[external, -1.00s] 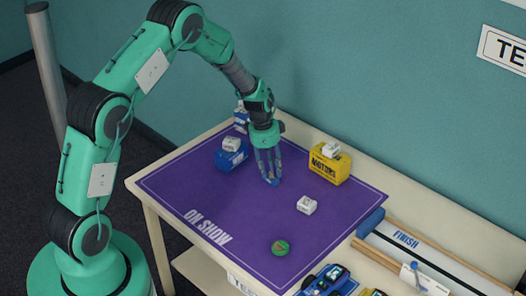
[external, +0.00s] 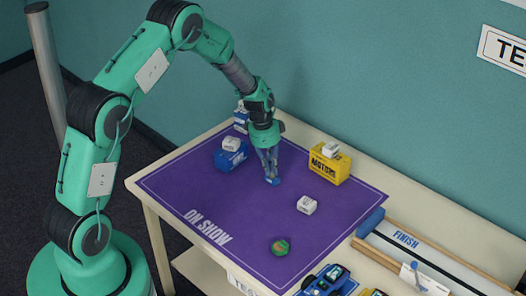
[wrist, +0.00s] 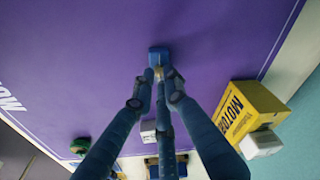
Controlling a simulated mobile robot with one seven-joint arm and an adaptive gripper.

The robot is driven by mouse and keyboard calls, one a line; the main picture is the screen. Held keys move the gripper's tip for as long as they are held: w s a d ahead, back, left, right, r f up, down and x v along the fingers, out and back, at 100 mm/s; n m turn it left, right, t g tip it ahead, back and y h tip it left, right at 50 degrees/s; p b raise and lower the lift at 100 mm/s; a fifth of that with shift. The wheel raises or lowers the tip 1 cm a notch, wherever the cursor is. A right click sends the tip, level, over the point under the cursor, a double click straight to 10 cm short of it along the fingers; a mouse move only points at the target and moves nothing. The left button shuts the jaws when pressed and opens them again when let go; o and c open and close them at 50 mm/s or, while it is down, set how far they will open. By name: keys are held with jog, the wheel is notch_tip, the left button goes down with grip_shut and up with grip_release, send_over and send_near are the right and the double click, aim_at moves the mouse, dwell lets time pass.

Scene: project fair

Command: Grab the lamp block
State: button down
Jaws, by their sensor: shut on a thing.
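My gripper (external: 271,178) is low over the purple mat (external: 215,195), its fingers shut on a small blue block, which seems to be the lamp block. In the wrist view the block (wrist: 158,54) lies just beyond the fingertips (wrist: 158,84), with a small pale yellowish part between them. The fingers hide much of the block in the external view. The block appears to be still at the mat's surface; I cannot tell whether it is touching.
A yellow MOTORS box (external: 328,168) with a white block on top stands to the right. A blue box (external: 231,158), also topped by a white block, stands left. A white block (external: 306,205) and green disc (external: 281,246) lie nearer the front. A track (external: 420,250) is at right.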

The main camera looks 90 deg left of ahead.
jog(key=shift+r, duration=0.8)
notch_tip(320, 180, up, 2)
jog(key=shift+r+p, duration=0.15)
jog(key=shift+p, duration=0.35)
jog(key=s+d+r+p, duration=0.1)
jog(key=s+d, duration=0.9)
jog(key=d, duration=0.2)
jog(key=shift+s, duration=0.3)
